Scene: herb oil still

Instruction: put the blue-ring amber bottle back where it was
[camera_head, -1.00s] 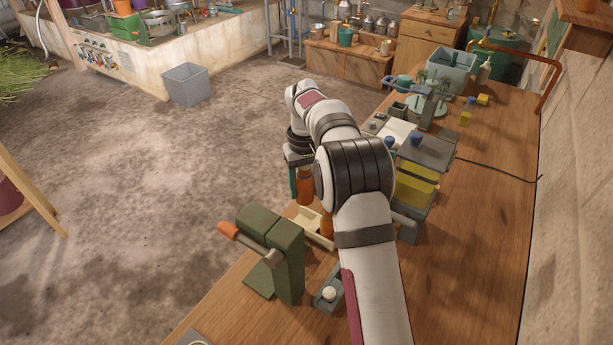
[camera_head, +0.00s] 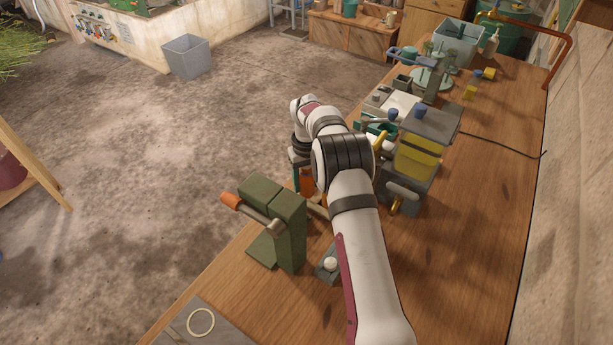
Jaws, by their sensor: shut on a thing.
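An amber bottle (camera_head: 307,183) shows just left of my arm, at my gripper (camera_head: 303,178). My gripper is shut on it, with one teal finger visible on the bottle's left side. My arm links hide the bottle's right side and top, and I cannot make out a blue ring. A small part of a cream tray (camera_head: 318,208) shows just below the bottle. Most of the tray is hidden behind my arm and the green vise. I cannot tell whether the bottle touches the tray.
A green vise (camera_head: 288,232) with an orange handle stands in front of the bottle. A small grey block with a white knob (camera_head: 330,265) is beside my arm. A grey box with a yellow window (camera_head: 418,160) stands to the right.

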